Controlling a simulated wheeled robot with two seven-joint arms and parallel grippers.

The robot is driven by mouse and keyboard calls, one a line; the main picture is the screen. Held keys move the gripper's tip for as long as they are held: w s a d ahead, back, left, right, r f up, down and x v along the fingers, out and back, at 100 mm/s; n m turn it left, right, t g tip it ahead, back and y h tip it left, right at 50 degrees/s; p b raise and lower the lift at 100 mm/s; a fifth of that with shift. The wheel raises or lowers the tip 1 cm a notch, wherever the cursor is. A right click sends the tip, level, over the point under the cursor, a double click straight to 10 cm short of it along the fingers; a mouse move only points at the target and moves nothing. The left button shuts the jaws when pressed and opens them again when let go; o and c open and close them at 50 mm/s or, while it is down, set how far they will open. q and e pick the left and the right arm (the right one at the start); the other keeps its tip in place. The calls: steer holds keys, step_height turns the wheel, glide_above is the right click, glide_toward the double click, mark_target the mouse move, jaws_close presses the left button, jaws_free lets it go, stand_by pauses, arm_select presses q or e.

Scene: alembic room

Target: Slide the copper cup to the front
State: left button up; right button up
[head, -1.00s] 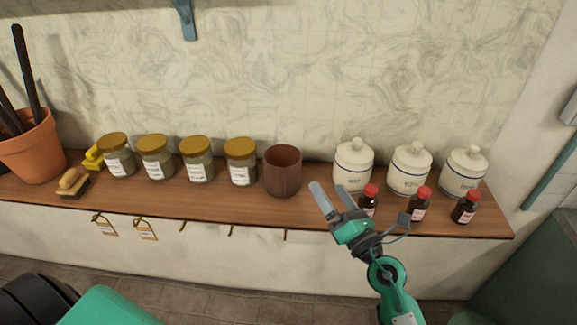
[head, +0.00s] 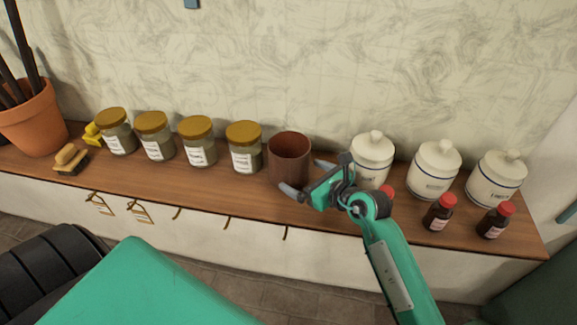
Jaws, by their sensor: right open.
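The copper cup (head: 289,157) stands upright on the wooden shelf, against the wall side, between the jars and the white canisters. It is a reddish-brown, open-topped cylinder. My right gripper (head: 306,177) is open at the cup's front right. One finger is in front of the cup's lower right part and the other is to the right of the cup. I cannot tell whether either finger touches it. My left gripper is not in the view.
Several gold-lidded jars (head: 245,148) stand left of the cup. White lidded canisters (head: 435,170) stand to the right, with small red-capped bottles (head: 439,213) before them; one is partly hidden by my arm. The wooden shelf (head: 225,190) is clear in front of the jars.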

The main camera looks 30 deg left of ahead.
mark_target(289, 151)
steer(key=b+x, duration=0.1)
steer(key=x, duration=0.3)
steer(key=shift+a+f+b, duration=0.1)
steer(key=shift+a+b, duration=0.05)
steer(key=shift+b, duration=0.25)
steer(key=shift+w+a+f, duration=0.1)
steer(key=shift+w+a, duration=0.1)
steer(key=shift+a, duration=0.15)
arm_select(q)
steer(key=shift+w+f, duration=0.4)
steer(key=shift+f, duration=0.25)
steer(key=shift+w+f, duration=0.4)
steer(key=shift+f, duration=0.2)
arm_select(e)
steer(key=c, duration=0.4)
